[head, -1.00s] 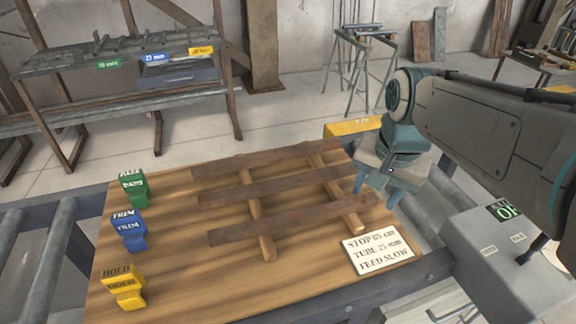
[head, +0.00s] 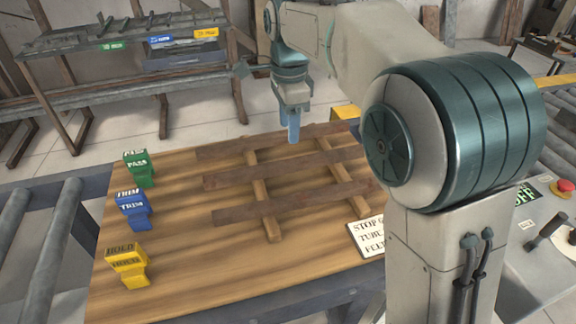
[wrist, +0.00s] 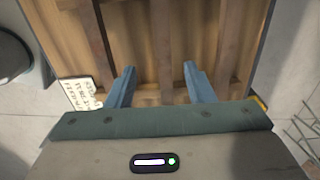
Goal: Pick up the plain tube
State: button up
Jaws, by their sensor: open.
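I cannot pick out a plain tube for certain in either view. My gripper (head: 293,128) hangs with its blue fingers pointing down, over the far side of the wooden board (head: 190,255). In the wrist view my gripper (wrist: 159,75) is open, and nothing is held between the fingers. Below it on the board lie dark wooden slats (head: 290,178) across two lighter wooden bars (head: 262,195). Thin grey pieces (head: 140,22) lie on the back-left rack; they are too small to identify.
Green PASS (head: 138,168), blue TRIM (head: 135,210) and yellow HOLD (head: 128,265) blocks stand along the board's left side. A sign (head: 368,238) lies at its right, partly hidden by my arm. Rollers (head: 50,235) flank the left. A control box (head: 535,255) stands right.

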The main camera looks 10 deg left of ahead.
send_over(288, 162)
notch_tip(288, 162, down, 5)
jog(key=shift+s+d+f, duration=0.1)
jog(key=shift+s+d, duration=0.05)
jog(key=shift+f+p, duration=0.5)
jog(key=shift+f, duration=2.25)
jog(key=shift+w, duration=0.2)
grip_shut()
